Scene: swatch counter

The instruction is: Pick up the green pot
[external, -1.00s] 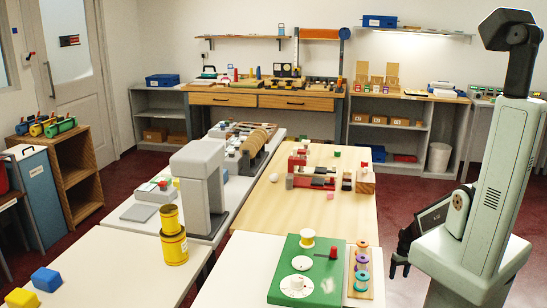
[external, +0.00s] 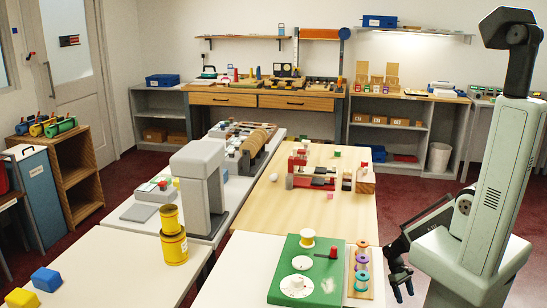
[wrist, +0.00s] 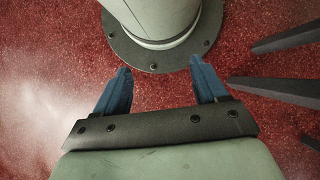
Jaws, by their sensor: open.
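I cannot clearly make out a green pot in either current view. Small green items show in the external view: a green block (external: 337,154) at the far edge of the wooden table, and green rolls (external: 61,127) on the left shelf unit. My gripper (external: 403,290) hangs low at the right of the external view, beside the front white table. In the wrist view my gripper (wrist: 160,78) is open, with two blue fingers apart and nothing between them. It points down over the red floor, far from those green items.
A green board (external: 318,252) and a wooden rack of coloured spools (external: 361,268) lie on the front table near my gripper. Yellow tins (external: 173,247) stand left of a grey machine (external: 202,185). In the wrist view, dark legs (wrist: 285,90) reach in from the right.

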